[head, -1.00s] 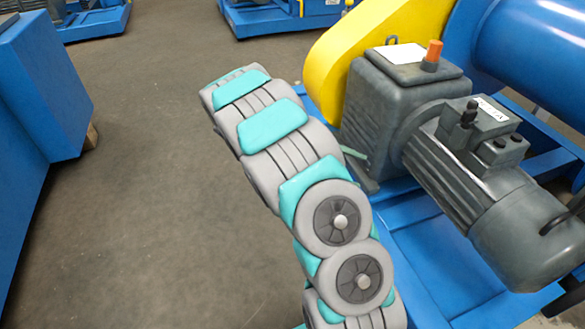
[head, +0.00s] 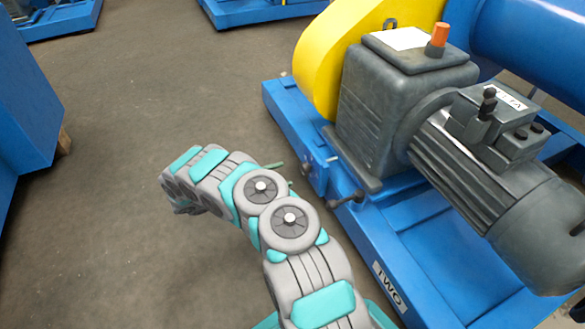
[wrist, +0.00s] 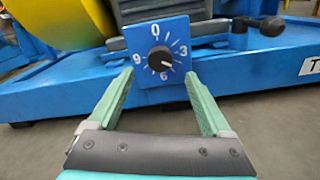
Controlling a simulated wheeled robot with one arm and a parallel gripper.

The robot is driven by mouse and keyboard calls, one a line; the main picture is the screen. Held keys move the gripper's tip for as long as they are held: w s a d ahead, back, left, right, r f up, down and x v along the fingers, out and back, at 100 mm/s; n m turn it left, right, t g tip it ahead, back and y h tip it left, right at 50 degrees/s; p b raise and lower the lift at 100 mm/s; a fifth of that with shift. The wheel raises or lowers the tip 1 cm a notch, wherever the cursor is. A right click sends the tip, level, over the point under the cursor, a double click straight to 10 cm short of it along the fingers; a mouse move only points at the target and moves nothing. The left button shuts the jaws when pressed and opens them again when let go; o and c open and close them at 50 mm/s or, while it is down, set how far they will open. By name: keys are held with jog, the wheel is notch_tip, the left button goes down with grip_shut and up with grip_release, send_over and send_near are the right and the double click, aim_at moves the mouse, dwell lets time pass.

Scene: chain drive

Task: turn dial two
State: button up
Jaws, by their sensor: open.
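The dial (wrist: 160,57) is a black round knob on a blue square plate marked 0, 3, 6 and 9. Its white pointer line seems to point right and slightly down, between 3 and 6. The plate is fixed on the blue machine frame. My gripper (wrist: 158,76) is open, with its green fingers on either side of the plate's lower part in the picture. The fingers look short of the knob, and no contact shows. In the head view my arm hides most of the gripper. A "TWO" label (head: 388,287) is on the frame; part of it shows in the wrist view (wrist: 312,66).
A black-knobbed lever (head: 346,200) sticks out of the frame, right of the dial; it also shows in the wrist view (wrist: 270,26). A grey motor (head: 500,185) and yellow guard (head: 330,60) stand above. Open floor (head: 130,150) lies to the left.

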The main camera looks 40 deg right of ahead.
aim_at(302, 169)
jog(key=shift+b+x, duration=0.4)
jog(key=shift+x, duration=3.5)
grip_shut()
jog(key=shift+w+n, duration=0.1)
jog(key=shift+n, duration=2.7)
jog(key=shift+f, duration=0.1)
grip_release()
